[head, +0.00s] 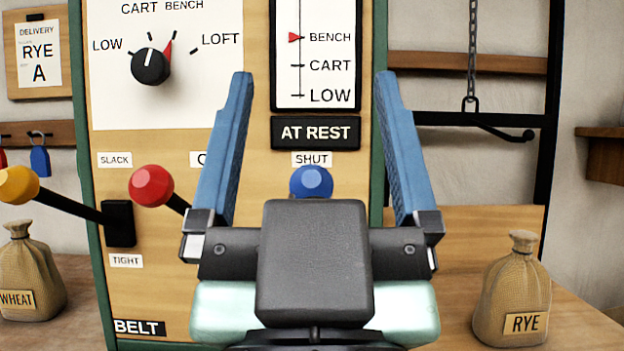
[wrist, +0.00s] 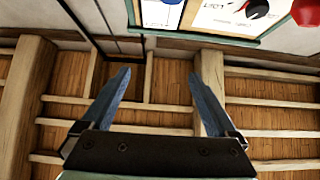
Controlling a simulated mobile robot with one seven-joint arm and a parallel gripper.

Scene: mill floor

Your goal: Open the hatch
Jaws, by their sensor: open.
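A blue ball knob (head: 311,182) sits on the panel (head: 230,240) right below a label reading SHUT (head: 312,159). The stem of this knob is hidden behind my gripper. My gripper (head: 314,78) is open and empty in front of the panel, its blue fingers pointing up on either side of the knob's place in the picture. I cannot tell how far the knob is from the fingers. In the wrist view my open gripper (wrist: 160,72) has nothing between its fingers. I cannot make out the hatch itself for sure.
A red-knobbed lever (head: 152,186) and a yellow-knobbed lever (head: 19,184) stand left of my gripper. Above are a dial (head: 151,66), a level gauge (head: 316,55) and an AT REST sign (head: 315,132). Wheat (head: 30,275) and rye (head: 511,295) sacks flank the panel.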

